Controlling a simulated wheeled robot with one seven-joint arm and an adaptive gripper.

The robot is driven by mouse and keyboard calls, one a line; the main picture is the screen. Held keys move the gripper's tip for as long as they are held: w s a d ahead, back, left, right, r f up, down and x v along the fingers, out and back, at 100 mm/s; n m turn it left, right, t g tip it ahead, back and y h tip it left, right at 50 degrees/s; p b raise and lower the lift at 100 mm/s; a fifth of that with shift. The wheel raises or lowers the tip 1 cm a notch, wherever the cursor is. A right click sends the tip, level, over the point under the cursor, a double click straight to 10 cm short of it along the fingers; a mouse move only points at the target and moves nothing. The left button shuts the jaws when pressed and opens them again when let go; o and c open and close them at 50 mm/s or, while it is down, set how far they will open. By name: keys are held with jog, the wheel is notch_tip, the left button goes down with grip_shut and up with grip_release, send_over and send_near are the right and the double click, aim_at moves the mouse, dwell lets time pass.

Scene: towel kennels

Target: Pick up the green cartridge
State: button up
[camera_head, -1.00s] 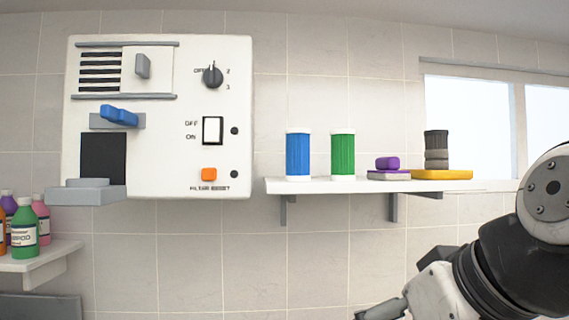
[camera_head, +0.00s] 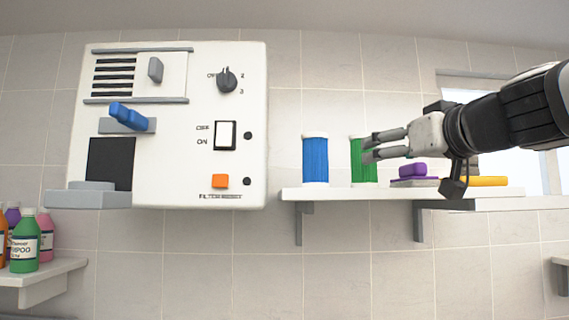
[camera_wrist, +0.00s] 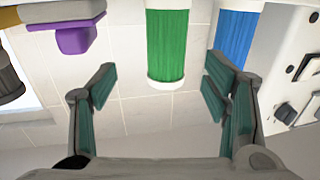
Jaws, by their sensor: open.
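The green cartridge (camera_head: 361,163) is a ribbed green cylinder with white ends, standing upright on the wall shelf. My gripper (camera_head: 372,147) is open, reaching in from the right, and its fingers overlap the cartridge's upper right part in the head view. In the wrist view the green cartridge (camera_wrist: 167,46) lies ahead of the gap between the two fingers (camera_wrist: 158,90), with nothing between them. Its far end is cut off by the frame edge. The blue cartridge (camera_head: 315,160) stands left of it; it also shows in the wrist view (camera_wrist: 236,38).
A purple brush-like block (camera_head: 411,170) and a yellow item (camera_head: 490,181) lie on the shelf (camera_head: 340,194) to the right. A white control panel (camera_head: 180,180) hangs on the left. Bottles (camera_head: 24,246) stand on a lower shelf at far left.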

aim_at(363, 176)
jog(key=w, duration=0.3)
jog(key=shift+w+a, duration=0.2)
jog(key=shift+a, duration=0.15)
jog(key=shift+w+a+r+p, duration=0.1)
jog(key=shift+w+a+p, duration=0.25)
jog(key=shift+w, duration=0.5)
jog(key=shift+w+a+r+p, duration=0.1)
jog(key=shift+w+a+p, duration=0.3)
jog(key=shift+w, duration=0.5)
jog(key=shift+w+a+p, duration=0.2)
jog(key=shift+w+p, duration=0.3)
jog(key=shift+w, duration=0.35)
jog(key=shift+c, duration=0.5)
jog(key=c, duration=1.2)
